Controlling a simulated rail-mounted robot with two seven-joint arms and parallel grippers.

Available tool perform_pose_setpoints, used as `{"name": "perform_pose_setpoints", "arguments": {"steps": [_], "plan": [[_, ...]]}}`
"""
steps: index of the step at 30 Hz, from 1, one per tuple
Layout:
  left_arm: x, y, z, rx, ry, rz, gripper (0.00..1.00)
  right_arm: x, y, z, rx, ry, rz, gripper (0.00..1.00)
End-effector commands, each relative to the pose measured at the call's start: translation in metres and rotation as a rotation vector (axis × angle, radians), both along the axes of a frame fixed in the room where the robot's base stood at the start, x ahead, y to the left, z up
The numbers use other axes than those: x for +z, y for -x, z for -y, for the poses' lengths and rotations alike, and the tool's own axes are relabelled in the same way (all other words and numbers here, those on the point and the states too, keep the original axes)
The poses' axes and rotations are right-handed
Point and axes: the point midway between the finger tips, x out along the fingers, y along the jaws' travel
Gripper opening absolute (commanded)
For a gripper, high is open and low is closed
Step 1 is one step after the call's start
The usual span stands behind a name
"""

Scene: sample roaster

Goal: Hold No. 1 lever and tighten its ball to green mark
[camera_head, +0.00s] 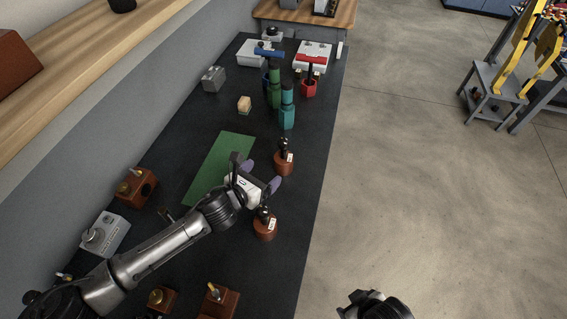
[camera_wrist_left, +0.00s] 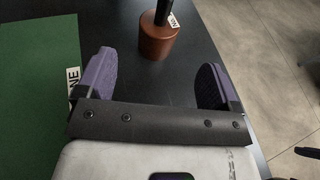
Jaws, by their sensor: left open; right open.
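Two levers with black upright handles and white labels on round copper bases stand near the table's right edge: a farther lever (camera_head: 284,160) and a nearer lever (camera_head: 265,226). Their numbers are too small to read. My left gripper (camera_head: 260,175) is open and empty, above and between them. In the left wrist view its purple fingers (camera_wrist_left: 157,80) are apart. A copper-based lever (camera_wrist_left: 158,38) stands beyond them, its label partly showing "No". No ball or green mark can be made out. Part of my right gripper (camera_head: 374,305) shows at the bottom edge, off the table.
A green mat (camera_head: 222,160) lies left of the left gripper; it also shows in the left wrist view (camera_wrist_left: 35,90). Teal and green hexagonal pieces (camera_head: 287,108), a red tool (camera_head: 310,80) and grey boxes stand farther back. Brown blocks (camera_head: 137,187) and a grey box (camera_head: 105,235) stand at left.

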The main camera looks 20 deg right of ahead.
Motion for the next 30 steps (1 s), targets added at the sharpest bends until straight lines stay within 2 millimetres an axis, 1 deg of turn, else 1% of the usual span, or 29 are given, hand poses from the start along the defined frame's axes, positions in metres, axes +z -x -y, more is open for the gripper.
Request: {"name": "perform_pose_setpoints", "arguments": {"steps": [1, 3, 9, 14, 26, 30], "plan": [[-0.012, 0.0, 0.0, 0.0, 0.0, 0.0, 0.87, -0.012, -0.001, 0.001, 0.0, 0.002, 0.002, 0.66], [-0.017, 0.0, 0.0, 0.0, 0.0, 0.0, 0.87, -0.017, -0.001, 0.001, 0.002, 0.004, 0.002, 0.66], [-0.026, -0.001, 0.001, 0.0, 0.0, 0.0, 0.87, -0.026, -0.001, 0.004, 0.008, 0.012, 0.002, 0.66], [-0.032, -0.006, 0.008, 0.0, -0.001, 0.001, 0.87, -0.037, -0.001, 0.005, 0.01, 0.016, 0.002, 0.66], [-0.048, -0.033, 0.049, -0.002, 0.0, 0.002, 0.87, -0.082, -0.001, 0.003, 0.005, 0.01, 0.002, 0.66], [-0.049, -0.041, 0.061, 0.0, -0.002, 0.003, 0.87, -0.083, -0.001, 0.002, 0.003, 0.006, 0.001, 0.66]]}}
